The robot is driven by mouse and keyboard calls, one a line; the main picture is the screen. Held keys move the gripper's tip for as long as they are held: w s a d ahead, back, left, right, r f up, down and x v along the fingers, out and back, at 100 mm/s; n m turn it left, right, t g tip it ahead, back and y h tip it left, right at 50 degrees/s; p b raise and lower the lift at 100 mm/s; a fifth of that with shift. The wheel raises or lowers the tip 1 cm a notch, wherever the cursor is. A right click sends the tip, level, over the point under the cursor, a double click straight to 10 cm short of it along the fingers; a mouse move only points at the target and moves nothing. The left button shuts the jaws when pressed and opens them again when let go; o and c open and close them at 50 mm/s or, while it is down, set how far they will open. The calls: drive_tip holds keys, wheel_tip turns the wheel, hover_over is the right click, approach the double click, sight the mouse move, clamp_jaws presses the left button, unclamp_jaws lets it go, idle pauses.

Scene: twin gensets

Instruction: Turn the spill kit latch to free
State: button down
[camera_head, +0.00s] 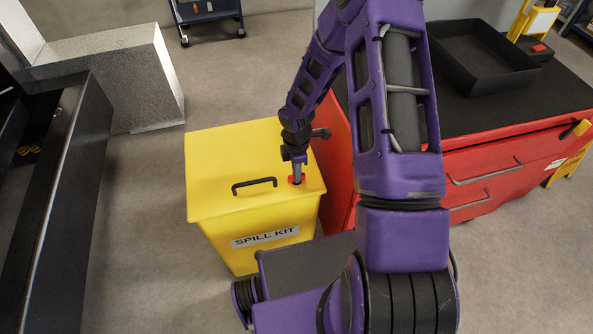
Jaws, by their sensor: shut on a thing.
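The yellow spill kit bin (225,165) stands on the floor left of my arm, with its lid down. A black handle (254,184) is on the lid, and a white "SPILL KIT" label is on the front. The small red latch (291,180) sits on the lid's right part, right of the handle. My gripper (297,178) points down onto the latch and is shut on it. The fingers hide part of the latch, so its turn angle is hard to tell.
A red tool cabinet (480,165) with a dark top stands close on the right, with a black tray (483,60) on top. A dark metal frame (62,180) is at the left. Grey floor (140,230) is clear between the frame and the bin.

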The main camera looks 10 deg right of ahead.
idle(0.4)
drive_tip(key=c, duration=0.9)
unclamp_jaws()
wheel_tip(320, 180, up, 17)
drive_tip(key=p, duration=0.3)
drive_tip(key=shift+r, duration=0.2)
